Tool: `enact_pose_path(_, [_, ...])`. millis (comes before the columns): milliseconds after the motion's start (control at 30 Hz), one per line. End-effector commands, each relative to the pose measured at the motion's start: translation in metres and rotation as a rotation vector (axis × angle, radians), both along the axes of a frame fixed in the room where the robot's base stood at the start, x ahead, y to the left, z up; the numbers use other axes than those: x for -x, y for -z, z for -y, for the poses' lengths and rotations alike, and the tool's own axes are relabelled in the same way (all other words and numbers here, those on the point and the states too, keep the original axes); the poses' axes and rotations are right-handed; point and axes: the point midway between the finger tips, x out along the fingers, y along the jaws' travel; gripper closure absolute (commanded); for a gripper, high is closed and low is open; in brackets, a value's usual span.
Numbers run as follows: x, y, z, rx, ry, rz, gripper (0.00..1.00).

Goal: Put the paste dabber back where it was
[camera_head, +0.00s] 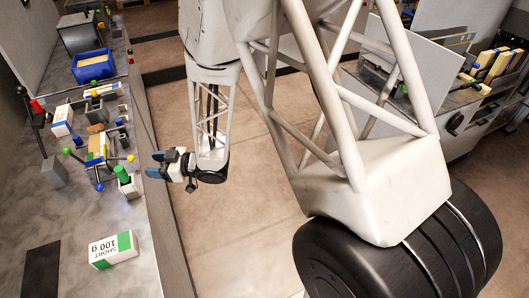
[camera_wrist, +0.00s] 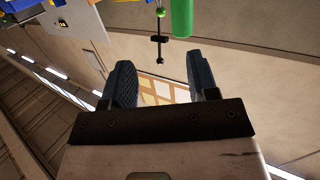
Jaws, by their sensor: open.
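I cannot tell for sure which thing is the paste dabber. A green cylinder (camera_wrist: 182,18) also shows at the top of the wrist view, beyond my right finger. My gripper (camera_head: 156,165) is to the right of the holder, past the table's edge, over the floor. In the wrist view my gripper (camera_wrist: 160,78) has its two dark fingers wide apart, with nothing between them.
A fixture with coloured knobs (camera_head: 97,155) stands left of the holder. A white and green "SHORT 100 g" pack (camera_head: 113,250) lies towards the front. A blue bin (camera_head: 93,66) is at the back. A dark mat (camera_head: 38,271) lies front left. The table's front middle is mostly clear.

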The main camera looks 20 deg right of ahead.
Motion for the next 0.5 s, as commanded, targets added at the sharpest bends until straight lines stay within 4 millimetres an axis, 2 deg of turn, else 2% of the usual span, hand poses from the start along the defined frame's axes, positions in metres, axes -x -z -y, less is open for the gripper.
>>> enact_pose_path(233, [-0.021,-0.04,0.04,0.188,0.22,-0.016,0.46])
enact_pose_path(500, [-0.02,-0.087,0.1,0.373,0.485,-0.106,0.46])
